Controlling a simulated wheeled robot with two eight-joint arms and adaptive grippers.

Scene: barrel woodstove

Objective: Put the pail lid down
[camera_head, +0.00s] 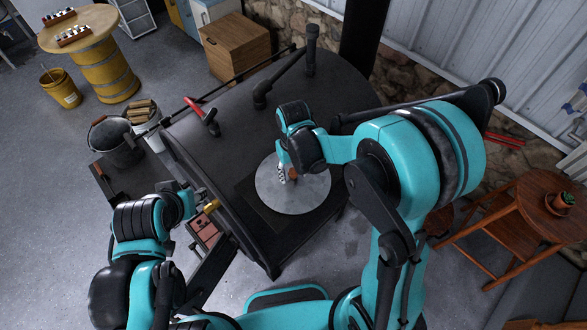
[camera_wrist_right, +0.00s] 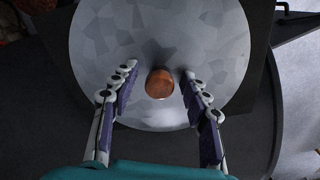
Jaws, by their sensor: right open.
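The pail lid is a round grey galvanized disc (camera_head: 310,190) with a brown wooden knob (camera_wrist_right: 159,84). It lies flat on a dark square plate (camera_head: 262,216) on top of the black barrel stove (camera_head: 228,128). My right gripper (camera_head: 286,174) is over the lid, pointing down. In the right wrist view my right gripper (camera_wrist_right: 158,73) is open, with one finger on each side of the knob and a gap to both. My left gripper (camera_head: 190,197) is beside the stove's front end, near a yellow handle (camera_head: 211,206); its fingers are too small to read.
A dark metal pail (camera_head: 116,145) and a white bucket with firewood (camera_head: 152,132) stand left of the stove.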

